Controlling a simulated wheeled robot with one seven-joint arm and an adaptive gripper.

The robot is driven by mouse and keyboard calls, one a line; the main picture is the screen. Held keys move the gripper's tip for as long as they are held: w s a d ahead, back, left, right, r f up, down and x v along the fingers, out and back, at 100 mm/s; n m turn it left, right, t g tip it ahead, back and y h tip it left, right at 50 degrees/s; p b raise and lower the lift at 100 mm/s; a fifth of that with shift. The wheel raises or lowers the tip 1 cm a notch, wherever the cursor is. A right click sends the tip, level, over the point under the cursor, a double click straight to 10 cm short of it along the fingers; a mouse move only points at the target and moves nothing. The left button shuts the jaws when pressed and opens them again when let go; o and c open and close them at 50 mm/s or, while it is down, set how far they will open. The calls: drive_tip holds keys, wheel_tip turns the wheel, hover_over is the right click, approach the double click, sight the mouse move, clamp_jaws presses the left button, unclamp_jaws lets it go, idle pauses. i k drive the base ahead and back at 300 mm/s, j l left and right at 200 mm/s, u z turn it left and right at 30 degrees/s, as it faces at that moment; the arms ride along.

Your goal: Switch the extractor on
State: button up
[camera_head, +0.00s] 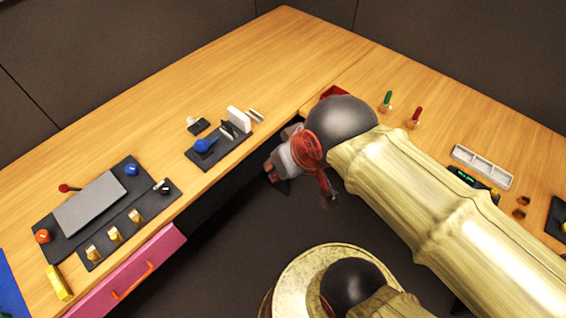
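I cannot tell which control belongs to the extractor; no label is readable. A dark control panel (75,215) lies on the left counter. It carries a grey plate (90,203), a blue knob (131,169), an orange knob (42,236), a red-tipped lever (68,188) and a black knob with a white mark (162,186). Three gold switches (115,235) line its front strip. A smaller dark panel (205,158) has a blue ball-like control (203,145) and upright white and dark pieces. My gripper (278,181) hangs right of this panel, apart from it, mostly hidden by my wrist; its opening is unclear.
A pink drawer (125,275) with an orange handle is below the left counter. A yellow block (59,283) lies near the front edge. Green (387,99) and red (415,115) upright pieces and a white tray (483,166) are on the right counter.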

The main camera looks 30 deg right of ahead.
sight(190, 120)
drive_tip(key=i+j, duration=0.7)
drive_tip(key=i, duration=0.2)
